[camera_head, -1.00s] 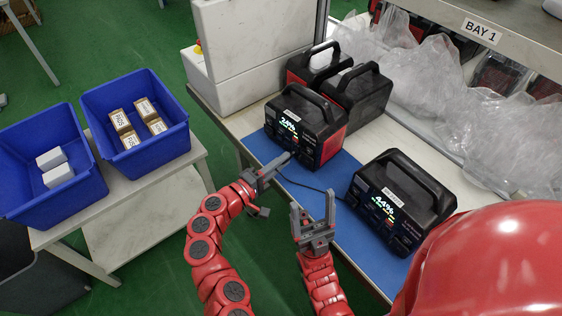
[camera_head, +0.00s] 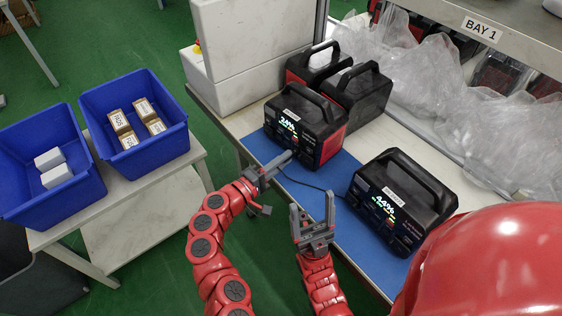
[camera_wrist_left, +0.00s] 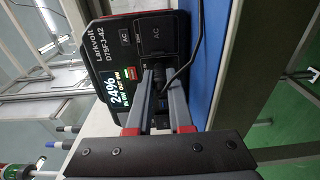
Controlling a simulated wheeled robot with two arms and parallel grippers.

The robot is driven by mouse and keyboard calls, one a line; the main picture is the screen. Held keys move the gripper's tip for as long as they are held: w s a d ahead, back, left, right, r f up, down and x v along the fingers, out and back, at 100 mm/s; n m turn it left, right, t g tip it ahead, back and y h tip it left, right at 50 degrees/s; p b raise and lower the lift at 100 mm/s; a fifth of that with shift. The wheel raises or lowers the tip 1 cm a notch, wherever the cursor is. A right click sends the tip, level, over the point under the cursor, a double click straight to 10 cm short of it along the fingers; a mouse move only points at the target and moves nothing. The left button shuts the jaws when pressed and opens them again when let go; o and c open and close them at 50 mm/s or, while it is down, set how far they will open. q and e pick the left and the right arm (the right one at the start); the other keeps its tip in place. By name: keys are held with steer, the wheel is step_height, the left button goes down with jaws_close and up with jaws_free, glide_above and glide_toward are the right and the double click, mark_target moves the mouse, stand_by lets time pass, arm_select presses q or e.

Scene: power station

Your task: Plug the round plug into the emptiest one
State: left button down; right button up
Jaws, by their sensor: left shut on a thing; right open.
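A black and red power station (camera_head: 308,128) stands on the blue mat, its display reading 24% in the left wrist view (camera_wrist_left: 118,92). A second power station (camera_head: 400,200) reading 44% stands nearer, to the right. My left gripper (camera_head: 286,158) points at the lower front of the 24% station, close to its panel. It is shut on the plug (camera_wrist_left: 160,97), which is dark and mostly hidden between the fingers. I cannot tell whether the plug touches a socket. A black cable (camera_head: 308,186) trails from it across the mat. My right gripper (camera_head: 314,212) is open and empty before the mat.
Two more power stations (camera_head: 357,92) stand behind the 24% one. Clear plastic bags (camera_head: 425,75) fill the back of the bench. Blue bins (camera_head: 135,90) with small boxes sit on a side table at left.

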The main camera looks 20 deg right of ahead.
arm_select(q)
steer(key=shift+w+d, duration=0.2)
steer(key=shift+d, duration=0.15)
stand_by(0.6)
steer(key=c, duration=0.7)
jaws_free()
steer(key=shift+c, duration=0.2)
steer(key=b+v, duration=0.2)
steer(key=v, duration=1.5)
steer(key=shift+a, duration=0.2)
steer(key=shift+s+r, duration=0.1)
